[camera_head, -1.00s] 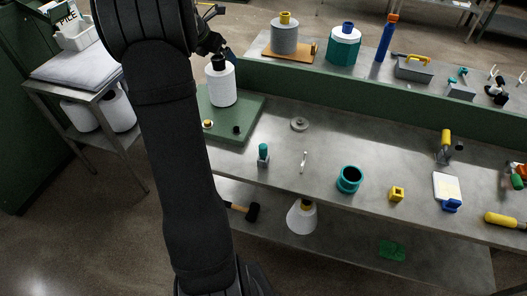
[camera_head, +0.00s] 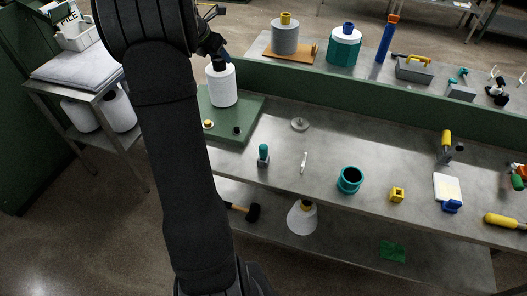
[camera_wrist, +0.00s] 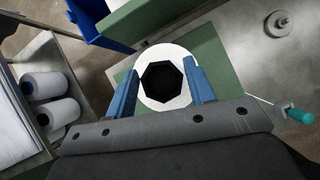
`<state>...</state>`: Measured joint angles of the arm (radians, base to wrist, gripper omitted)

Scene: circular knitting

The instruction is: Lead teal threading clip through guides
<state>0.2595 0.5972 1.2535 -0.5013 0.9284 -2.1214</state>
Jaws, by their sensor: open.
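My gripper (camera_wrist: 164,88) is open, its two blue fingers pointing down on either side of a white yarn cone (camera_wrist: 178,60) with a black eight-sided top. The cone stands upright on a green board; I cannot tell whether the fingers touch it. In the head view the cone (camera_head: 221,88) sits below my gripper, which my arm partly hides. A small teal-topped piece (camera_head: 263,150) stands on the bench to the right; I cannot tell if it is the threading clip. In the wrist view a teal handle (camera_wrist: 300,115) with a thin metal shaft shows at right. I cannot make out the thread guides.
The green board (camera_head: 245,120) carries small knobs. A metal disc (camera_head: 299,125), a teal ring (camera_head: 349,180) and a yellow block (camera_head: 397,195) lie on the grey bench. A raised back shelf holds more cones. A side table (camera_head: 75,72) stands left. Bare bench lies between items.

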